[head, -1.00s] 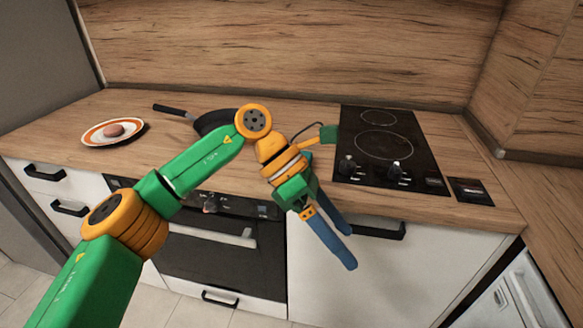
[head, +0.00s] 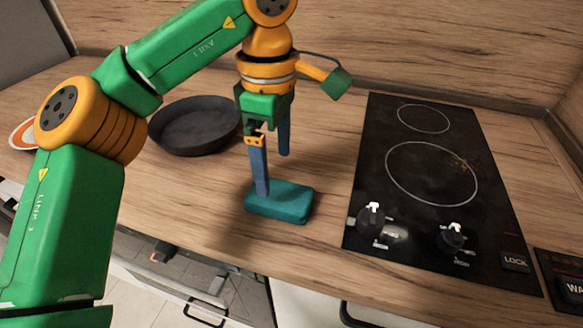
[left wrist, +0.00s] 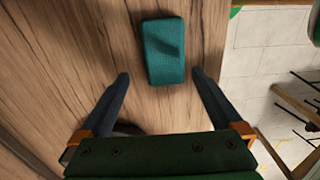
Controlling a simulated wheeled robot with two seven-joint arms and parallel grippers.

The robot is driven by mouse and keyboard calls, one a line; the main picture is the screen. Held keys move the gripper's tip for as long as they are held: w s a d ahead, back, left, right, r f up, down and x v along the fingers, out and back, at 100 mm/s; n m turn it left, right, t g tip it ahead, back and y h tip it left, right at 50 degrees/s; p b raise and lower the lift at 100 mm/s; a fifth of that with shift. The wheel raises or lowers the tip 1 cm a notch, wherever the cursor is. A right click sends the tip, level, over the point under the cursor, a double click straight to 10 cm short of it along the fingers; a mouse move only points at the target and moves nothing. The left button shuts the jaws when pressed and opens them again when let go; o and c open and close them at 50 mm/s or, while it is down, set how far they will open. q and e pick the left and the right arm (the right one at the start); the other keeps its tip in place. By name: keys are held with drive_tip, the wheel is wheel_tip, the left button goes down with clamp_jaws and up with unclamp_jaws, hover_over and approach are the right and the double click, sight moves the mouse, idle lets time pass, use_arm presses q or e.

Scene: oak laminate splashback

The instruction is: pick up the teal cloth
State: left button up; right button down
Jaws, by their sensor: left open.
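The teal cloth (head: 281,203) is a small folded rectangular pad lying flat on the wooden counter, left of the hob and near the counter's front edge. It also shows in the left wrist view (left wrist: 164,52), beyond the fingertips and roughly centred between their lines. My left gripper (head: 273,172) points down above and just behind the cloth, its blue fingers apart with nothing between them. In the left wrist view the open left gripper (left wrist: 159,75) shows both fingers, with the cloth between and ahead of them. My right gripper is not in view.
A dark frying pan (head: 195,125) sits on the counter left of my gripper. The black hob (head: 430,170) with two knobs is to the right. An orange-rimmed plate (head: 22,133) is partly hidden behind my arm at far left. Bare counter (head: 325,150) lies between cloth and hob.

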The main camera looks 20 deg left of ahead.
sight(279, 192)
use_arm(q)
drive_tip(key=f, duration=0.4)
drive_tip(key=s+f, duration=0.1)
drive_tip(key=f, duration=0.1)
drive_tip(key=shift+d+f+b, duration=0.1)
drive_tip(key=shift+d+b, duration=0.2)
drive_tip(key=shift+d, duration=0.05)
drive_tip(key=shift+w+f, duration=0.15)
drive_tip(key=shift+f, duration=0.1)
drive_tip(key=c, duration=1.2)
drive_tip(key=shift+r, duration=0.15)
drive_tip(key=shift+r, duration=0.3)
drive_tip(key=r, duration=0.3)
drive_tip(key=shift+s+d, duration=0.1)
drive_tip(key=shift+s, duration=0.15)
drive_tip(key=s+r, duration=0.3)
drive_tip(key=s, duration=0.1)
drive_tip(key=s+d+r, duration=0.1)
drive_tip(key=s+r, duration=0.2)
drive_tip(key=s, duration=0.2)
drive_tip(key=s+d+r, duration=0.1)
drive_tip(key=s+r, duration=0.2)
drive_tip(key=s, duration=0.1)
drive_tip(key=shift+s+d+r, duration=0.1)
drive_tip(key=shift+s, duration=0.1)
